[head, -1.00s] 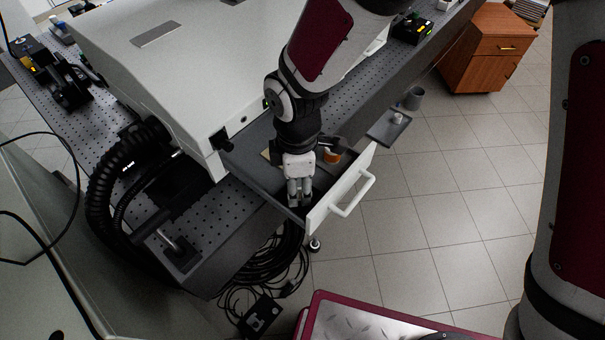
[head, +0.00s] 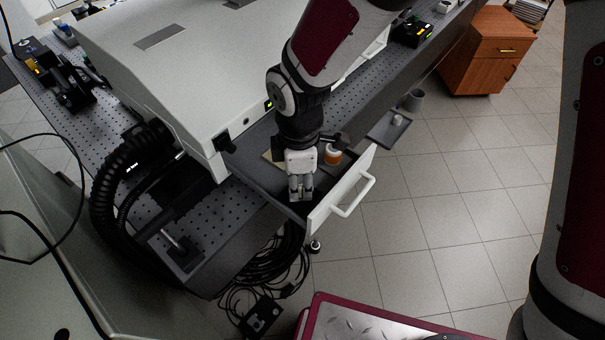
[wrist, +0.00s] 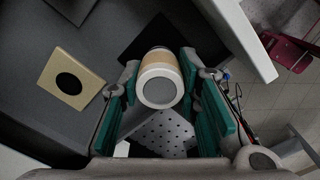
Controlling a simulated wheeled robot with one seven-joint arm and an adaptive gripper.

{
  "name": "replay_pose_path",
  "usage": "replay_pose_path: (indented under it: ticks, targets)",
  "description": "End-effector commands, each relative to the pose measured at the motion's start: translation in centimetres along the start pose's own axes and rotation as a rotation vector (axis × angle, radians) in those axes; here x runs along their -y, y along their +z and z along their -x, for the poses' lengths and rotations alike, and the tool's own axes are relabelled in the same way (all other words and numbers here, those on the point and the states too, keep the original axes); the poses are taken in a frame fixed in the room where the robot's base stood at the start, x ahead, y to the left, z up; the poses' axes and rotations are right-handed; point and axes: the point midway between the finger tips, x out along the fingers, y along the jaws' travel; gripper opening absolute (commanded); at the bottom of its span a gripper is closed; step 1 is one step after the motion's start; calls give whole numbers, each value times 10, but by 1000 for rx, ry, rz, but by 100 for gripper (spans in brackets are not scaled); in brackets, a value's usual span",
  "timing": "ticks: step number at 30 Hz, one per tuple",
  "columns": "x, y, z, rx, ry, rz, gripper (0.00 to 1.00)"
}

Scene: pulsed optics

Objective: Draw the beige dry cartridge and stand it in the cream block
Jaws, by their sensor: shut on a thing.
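The beige dry cartridge (wrist: 160,57) shows in the wrist view as a white cylinder with a beige band, its pale round end facing the camera. My gripper (wrist: 160,92) is shut on it, with a teal pad on each side. In the head view my gripper (head: 300,193) points down inside the open drawer, and the cartridge is not clear there. The cream block (wrist: 71,79), a square with a dark round hole, lies on the drawer floor to the left in the wrist view. An edge of the block (head: 268,156) shows behind my gripper in the head view.
The drawer's white front (head: 341,190) stands near my gripper on the right. A dark square (wrist: 133,46) lies behind the cartridge. The white cabinet (head: 190,85) rises to the left.

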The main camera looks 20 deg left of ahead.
Motion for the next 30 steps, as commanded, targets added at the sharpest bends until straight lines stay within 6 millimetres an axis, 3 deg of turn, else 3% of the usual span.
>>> replay_pose_path:
  ticks: [8,22,30]
  targets:
    - [0,-1,8,-1,1,0,0]
    - [1,-1,50,-1,2,0,0]
    - [0,0,52,-1,1,0,0]
